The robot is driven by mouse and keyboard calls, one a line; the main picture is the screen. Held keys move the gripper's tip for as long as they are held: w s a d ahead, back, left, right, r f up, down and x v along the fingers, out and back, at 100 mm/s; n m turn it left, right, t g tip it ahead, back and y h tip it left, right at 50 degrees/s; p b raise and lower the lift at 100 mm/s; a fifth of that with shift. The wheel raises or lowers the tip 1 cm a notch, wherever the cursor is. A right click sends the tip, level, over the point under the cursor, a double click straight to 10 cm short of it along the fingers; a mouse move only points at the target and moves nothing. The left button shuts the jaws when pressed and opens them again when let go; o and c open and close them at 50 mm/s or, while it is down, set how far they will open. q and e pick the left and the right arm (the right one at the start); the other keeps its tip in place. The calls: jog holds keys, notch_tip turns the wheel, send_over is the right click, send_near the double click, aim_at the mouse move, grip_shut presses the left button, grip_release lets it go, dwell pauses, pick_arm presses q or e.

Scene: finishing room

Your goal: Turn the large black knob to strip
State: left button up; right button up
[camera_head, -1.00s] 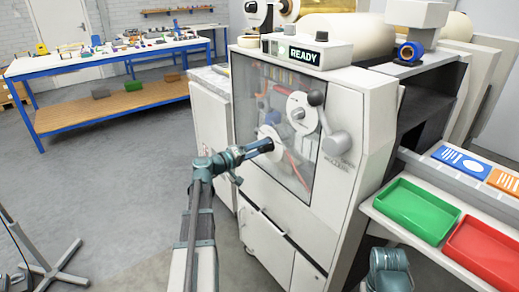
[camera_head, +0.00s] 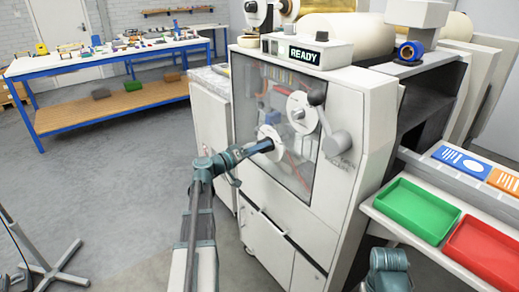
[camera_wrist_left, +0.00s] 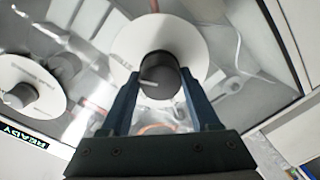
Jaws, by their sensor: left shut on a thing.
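My left gripper (camera_wrist_left: 158,90) is shut on the knob, one finger on each side. In the head view this gripper (camera_head: 268,146) reaches the lower white dial (camera_head: 265,132) and hides the knob. The dial's labels are too blurred to read. My right gripper's fingers are not visible; only a teal part of my arm shows at the bottom right.
A second white dial (camera_head: 296,105) sits above right of the lower one, with a grey lever (camera_head: 317,94) close by. A READY display (camera_head: 305,55) tops the machine. Green (camera_head: 418,209) and red (camera_head: 484,252) trays stand at right. Open floor lies left.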

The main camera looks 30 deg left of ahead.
pick_arm(q)
jog(key=o, duration=1.4)
jog(key=shift+c, duration=0.2)
jog(key=v, duration=1.3)
jog(key=shift+s, duration=0.4)
jog(key=shift+a, duration=0.15)
